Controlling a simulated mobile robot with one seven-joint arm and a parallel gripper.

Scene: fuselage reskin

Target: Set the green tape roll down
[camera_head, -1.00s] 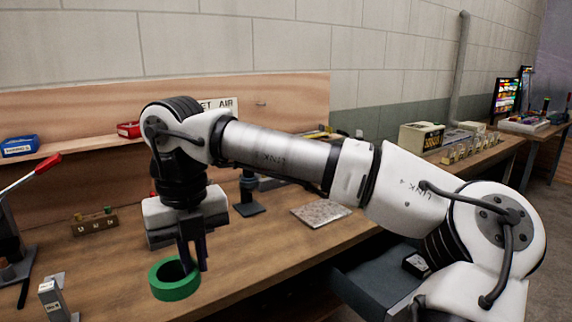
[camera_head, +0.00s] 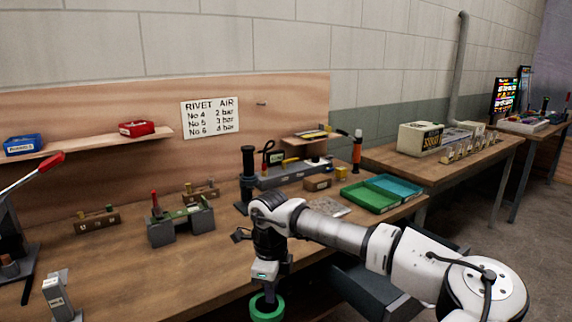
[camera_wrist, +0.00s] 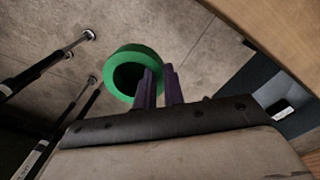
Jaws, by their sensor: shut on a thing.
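The green tape roll (camera_head: 268,316) is a thick ring with an open centre. My gripper (camera_head: 271,294) is shut on it, and the roll hangs in front of the bench's front edge, at the bottom of the head view. In the wrist view the roll (camera_wrist: 113,76) shows against grey concrete floor. There my gripper's dark fingers (camera_wrist: 159,82) pinch one side of its ring wall. The roll touches no surface that I can see.
The wooden workbench (camera_head: 120,277) has clear top at its front left. Green (camera_head: 368,198) and teal (camera_head: 399,187) trays stand at its right end. A grey fixture block (camera_head: 180,227), a dark upright tool (camera_head: 248,175) and a red-handled lever tool (camera_head: 40,170) stand on it.

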